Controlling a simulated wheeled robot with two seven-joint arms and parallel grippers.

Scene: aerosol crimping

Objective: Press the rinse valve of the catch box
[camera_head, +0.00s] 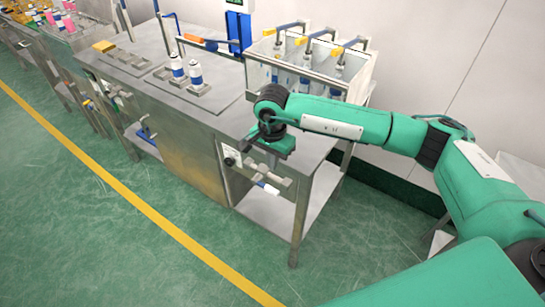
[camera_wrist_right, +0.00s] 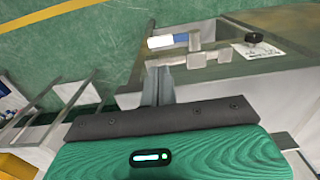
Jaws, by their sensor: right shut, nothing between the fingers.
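On the front face of the steel bench is a metal valve fitting (camera_head: 272,172) with a small handle, blue and white in the right wrist view (camera_wrist_right: 168,41) and mostly white in the head view (camera_head: 268,187). A black knob (camera_head: 229,161) on a pale label plate is to its left; the knob also shows in the right wrist view (camera_wrist_right: 254,38). My right gripper (camera_head: 272,163) points down in front of the fitting, its fingers (camera_wrist_right: 157,82) together and empty. Whether they touch the fitting I cannot tell. My left gripper is out of view.
A clear-walled box (camera_head: 352,72) with several yellow-tipped levers stands at the bench's back right, partly behind my right arm. Blue-and-white cans (camera_head: 196,77) stand on the bench top (camera_head: 215,105). The green floor in front is free, with a yellow line (camera_head: 150,213).

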